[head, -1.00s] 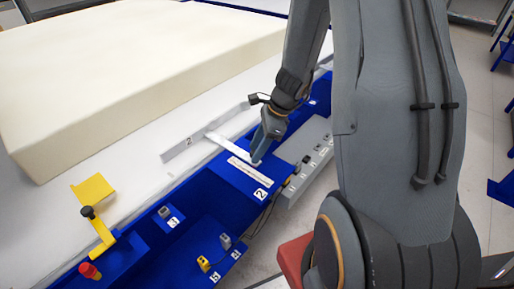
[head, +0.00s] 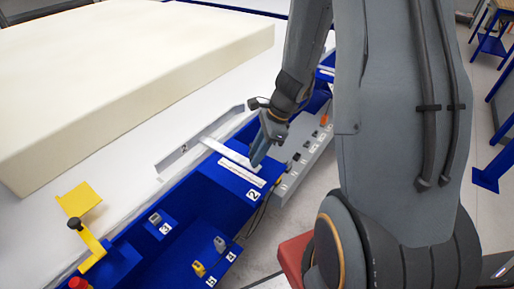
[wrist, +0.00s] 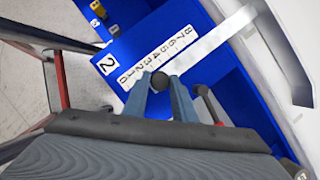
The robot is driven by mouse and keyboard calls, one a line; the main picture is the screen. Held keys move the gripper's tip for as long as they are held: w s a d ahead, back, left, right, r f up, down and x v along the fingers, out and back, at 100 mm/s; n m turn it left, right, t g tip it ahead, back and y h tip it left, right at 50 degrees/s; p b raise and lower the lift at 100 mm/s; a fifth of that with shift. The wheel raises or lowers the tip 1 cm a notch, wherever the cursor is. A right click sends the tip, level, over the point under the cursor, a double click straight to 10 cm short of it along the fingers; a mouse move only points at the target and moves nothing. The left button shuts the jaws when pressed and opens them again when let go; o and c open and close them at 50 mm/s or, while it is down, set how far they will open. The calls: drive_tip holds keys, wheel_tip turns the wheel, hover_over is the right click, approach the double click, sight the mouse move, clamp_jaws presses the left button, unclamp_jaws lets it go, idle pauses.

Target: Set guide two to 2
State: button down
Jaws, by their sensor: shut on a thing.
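Guide two is a grey upright plate (head: 186,148) marked 2 with a flat metal bar (head: 226,151) running from it over the blue housing. In the wrist view the bar (wrist: 225,33) lies beside a white number scale (wrist: 158,58) running from 8 at the guide end to 0 near the housing's 2 label (wrist: 108,64). My gripper (head: 256,163) is shut on the dark round knob (wrist: 159,81) at the bar's near end. The knob and fingers hide the bar's end, so the exact reading is unclear; it is near the low numbers.
A large cream foam block (head: 130,80) lies on the white table behind the guide. A yellow bracket (head: 80,200) and the housing sections marked 3, 4 and 5 are at lower left. A grey box with switches (head: 305,150) stands right of the gripper.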

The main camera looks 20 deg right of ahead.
drive_tip(key=shift+s+d, duration=0.15)
drive_tip(key=c, duration=1.5)
unclamp_jaws()
drive_tip(key=v, duration=0.7)
drive_tip(key=shift+d+r, duration=0.1)
drive_tip(key=shift+r, duration=0.25)
drive_tip(key=s+a+r+n+h, duration=0.1)
drive_tip(key=s+a+n, duration=0.1)
drive_tip(key=n, duration=0.5)
drive_tip(key=s+a+r+n+h, duration=0.2)
drive_tip(key=s+n, duration=0.1)
drive_tip(key=n, duration=0.4)
drive_tip(key=s+a+r+n+h, duration=0.1)
drive_tip(key=s+a+n, duration=0.1)
drive_tip(key=n, duration=0.4)
drive_tip(key=shift+s+r+n, duration=0.15)
drive_tip(key=shift+s+n, duration=0.25)
drive_tip(key=shift+s, duration=0.3)
